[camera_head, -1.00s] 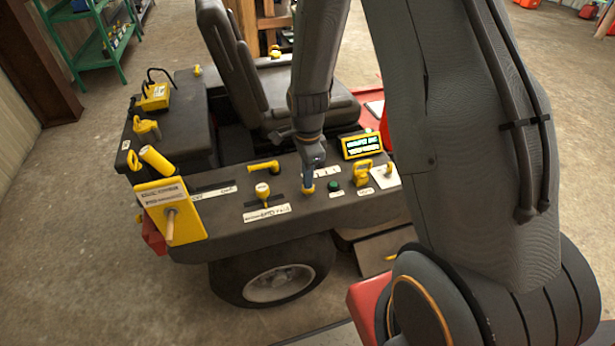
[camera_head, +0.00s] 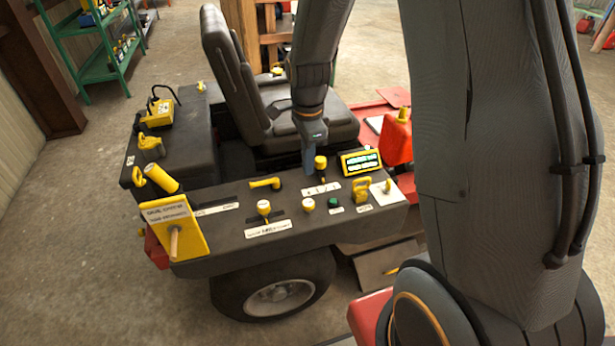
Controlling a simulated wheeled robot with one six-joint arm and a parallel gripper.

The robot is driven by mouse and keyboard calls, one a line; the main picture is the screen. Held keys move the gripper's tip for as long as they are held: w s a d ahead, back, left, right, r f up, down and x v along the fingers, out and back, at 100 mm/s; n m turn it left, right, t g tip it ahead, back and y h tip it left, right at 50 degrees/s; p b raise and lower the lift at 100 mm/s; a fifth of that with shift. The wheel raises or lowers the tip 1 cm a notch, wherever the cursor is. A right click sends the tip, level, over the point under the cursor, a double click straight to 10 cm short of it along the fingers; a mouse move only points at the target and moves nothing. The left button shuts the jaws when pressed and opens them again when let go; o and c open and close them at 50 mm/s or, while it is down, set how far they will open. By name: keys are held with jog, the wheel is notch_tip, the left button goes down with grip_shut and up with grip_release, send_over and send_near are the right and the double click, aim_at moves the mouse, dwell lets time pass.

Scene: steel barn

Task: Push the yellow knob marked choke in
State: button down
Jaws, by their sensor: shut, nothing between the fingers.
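A small round yellow knob (camera_head: 307,204) with a pale top sits low on the dark control panel (camera_head: 235,240), left of a green button. A second yellow knob (camera_head: 321,163) stands on a dark stem farther back, beside a white label. The labels are too small to read, so I cannot tell which knob is marked choke. My gripper (camera_head: 308,170) is shut and empty, pointing down just left of the rear knob and behind the front one. It looks clear of the front knob; I cannot tell whether it touches the rear knob.
A yellow-topped lever (camera_head: 264,208), a yellow handle (camera_head: 265,183), the green button (camera_head: 333,203), a yellow grip (camera_head: 361,188) and a lit display (camera_head: 361,162) crowd the panel. A black seat (camera_head: 290,115) stands behind. A yellow sign board (camera_head: 175,228) is at the left end.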

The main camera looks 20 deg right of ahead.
jog(key=shift+r, duration=0.9)
jog(key=s+r+n, duration=0.2)
jog(key=s+n, duration=0.6)
jog(key=n, duration=0.1)
jog(key=s+r+n, duration=0.3)
jog(key=s+n, duration=0.6)
jog(key=shift+s+a, duration=0.15)
jog(key=shift+s, duration=0.15)
dwell(1.9)
